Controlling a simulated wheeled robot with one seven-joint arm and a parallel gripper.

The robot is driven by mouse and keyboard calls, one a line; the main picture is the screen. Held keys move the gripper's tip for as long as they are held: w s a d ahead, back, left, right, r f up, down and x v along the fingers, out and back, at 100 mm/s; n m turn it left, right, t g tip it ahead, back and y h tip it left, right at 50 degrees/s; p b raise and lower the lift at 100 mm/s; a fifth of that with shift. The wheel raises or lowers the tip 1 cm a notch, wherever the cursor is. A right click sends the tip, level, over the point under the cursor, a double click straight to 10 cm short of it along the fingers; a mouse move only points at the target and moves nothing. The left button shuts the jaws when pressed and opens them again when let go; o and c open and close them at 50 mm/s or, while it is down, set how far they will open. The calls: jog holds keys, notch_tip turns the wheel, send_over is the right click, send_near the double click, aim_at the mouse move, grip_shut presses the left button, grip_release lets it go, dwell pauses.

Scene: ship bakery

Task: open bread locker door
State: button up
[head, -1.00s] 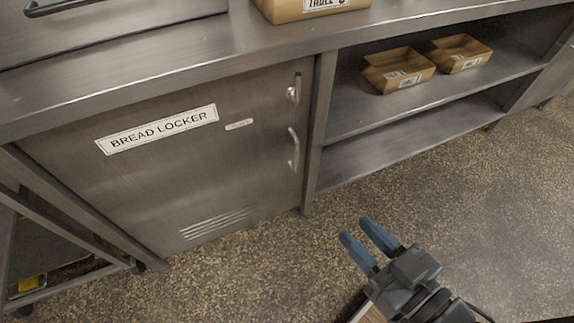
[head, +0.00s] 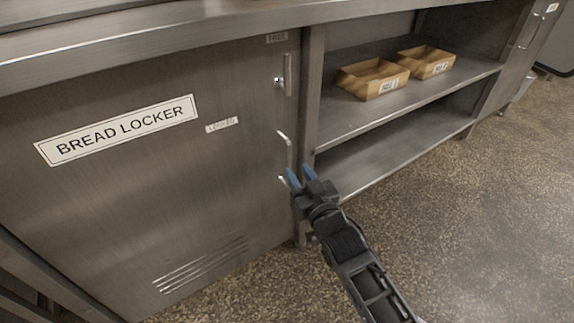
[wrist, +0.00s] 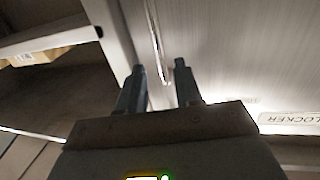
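The bread locker door (head: 150,190) is shut flush in its steel frame at the left of the head view, with a "BREAD LOCKER" label (head: 118,130). Its upright bar handle (head: 287,150) is near the right edge. Above it is a small latch (head: 287,78) with a vertical piece. A "FREE" tag (head: 277,38) is above the latch and a "LOCKED" tag (head: 222,125) to its left. My gripper (head: 301,175) is beside the handle's lower end, fingers apart. In the wrist view the handle (wrist: 155,45) lies beyond and between the open fingertips (wrist: 159,68); contact is unclear.
Open shelves right of the door hold two cardboard trays (head: 372,85) (head: 425,65) on the upper level. A divider post (head: 312,100) stands close right of the handle. The speckled floor (head: 470,220) in front is clear.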

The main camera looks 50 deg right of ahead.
aim_at(290, 160)
jog(key=b+x, duration=0.1)
jog(key=x, duration=0.5)
jog(key=shift+w+d+b, duration=0.15)
jog(key=shift+w+b, duration=0.1)
jog(key=shift+b, duration=0.1)
jog(key=shift+c, duration=0.3)
grip_shut()
